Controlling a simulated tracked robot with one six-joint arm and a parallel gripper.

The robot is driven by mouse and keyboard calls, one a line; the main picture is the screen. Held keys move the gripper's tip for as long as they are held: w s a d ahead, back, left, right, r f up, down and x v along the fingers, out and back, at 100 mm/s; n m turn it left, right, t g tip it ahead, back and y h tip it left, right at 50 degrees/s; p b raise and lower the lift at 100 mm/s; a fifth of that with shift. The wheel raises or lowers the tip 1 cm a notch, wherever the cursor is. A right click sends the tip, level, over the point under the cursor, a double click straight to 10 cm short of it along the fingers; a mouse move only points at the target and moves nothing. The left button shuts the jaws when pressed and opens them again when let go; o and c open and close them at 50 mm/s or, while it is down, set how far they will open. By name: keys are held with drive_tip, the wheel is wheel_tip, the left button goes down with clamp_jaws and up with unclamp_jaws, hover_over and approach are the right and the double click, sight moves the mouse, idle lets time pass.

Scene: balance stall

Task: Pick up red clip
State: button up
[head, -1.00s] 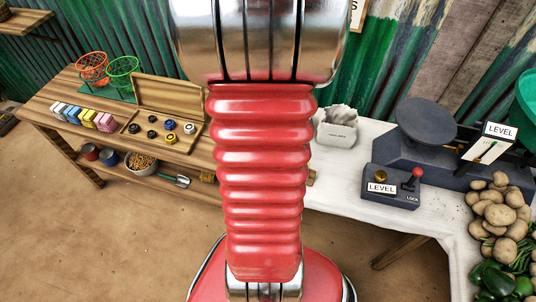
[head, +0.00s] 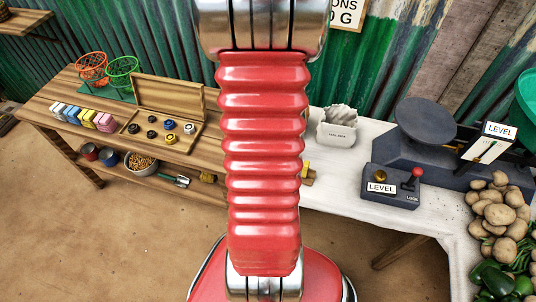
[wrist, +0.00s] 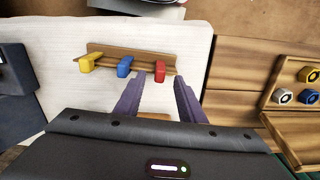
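The red clip (wrist: 160,71) sits at the right end of a wooden rail (wrist: 108,50) in the wrist view, with a blue clip (wrist: 124,66) and a yellow clip (wrist: 88,63) to its left. My gripper (wrist: 158,82) is open and empty. Its two purple fingers point toward the rail, and the red clip shows just beyond the gap between their tips, apart from them. In the head view my arm hides the red clip and my gripper; only a bit of yellow and wood shows beside the arm.
White cloth (wrist: 60,95) lies around the rail. A wooden bench with an open box of weights (wrist: 293,97) is on the right.

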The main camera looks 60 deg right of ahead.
drive_tip(key=shift+f, duration=1.05)
drive_tip(key=shift+c, duration=0.5)
clamp_jaws()
